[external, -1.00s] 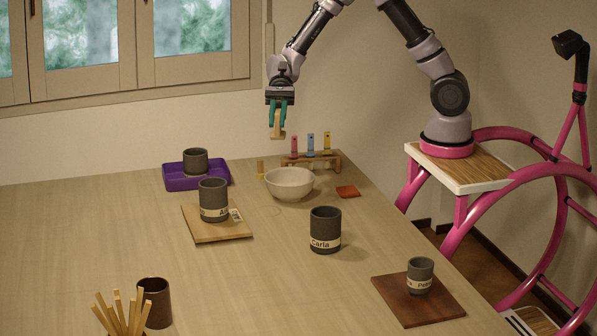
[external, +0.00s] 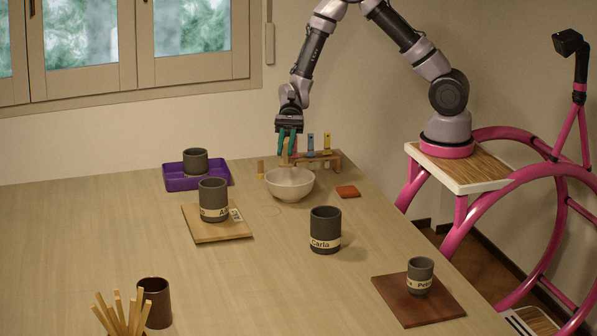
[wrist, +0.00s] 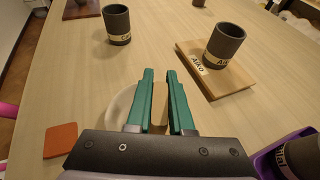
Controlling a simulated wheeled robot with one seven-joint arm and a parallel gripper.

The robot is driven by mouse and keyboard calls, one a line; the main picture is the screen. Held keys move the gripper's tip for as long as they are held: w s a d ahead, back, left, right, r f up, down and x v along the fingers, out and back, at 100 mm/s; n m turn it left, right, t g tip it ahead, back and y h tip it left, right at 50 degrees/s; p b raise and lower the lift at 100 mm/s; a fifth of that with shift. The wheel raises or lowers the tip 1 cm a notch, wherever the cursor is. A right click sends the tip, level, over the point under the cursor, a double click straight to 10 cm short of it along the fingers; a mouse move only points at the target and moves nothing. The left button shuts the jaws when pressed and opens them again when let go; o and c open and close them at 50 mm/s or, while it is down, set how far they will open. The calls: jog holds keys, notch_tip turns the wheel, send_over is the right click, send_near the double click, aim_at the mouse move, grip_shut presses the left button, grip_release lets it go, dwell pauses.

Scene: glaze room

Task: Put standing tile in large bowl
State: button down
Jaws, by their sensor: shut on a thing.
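My gripper (external: 287,150) points down over the white large bowl (external: 291,188). Its green fingers are shut on a tan tile (wrist: 159,106), which shows between the fingertips in the wrist view. In the external view the tile's lower part (external: 285,160) shows at or just above the bowl's back rim; I cannot tell whether it touches. In the wrist view the bowl (wrist: 117,112) is mostly hidden behind the fingers.
A rack (external: 328,157) with upright coloured tiles stands close behind the bowl. A small tan block (external: 260,168) stands left of it, an orange tile (external: 347,191) lies right. A Carla cup (external: 325,232), a cup on a board (external: 213,200) and a purple tray (external: 180,182) stand nearby.

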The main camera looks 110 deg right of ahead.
jog(key=shift+f, duration=0.3)
jog(key=shift+f, duration=0.25)
jog(key=c, duration=0.8)
grip_release()
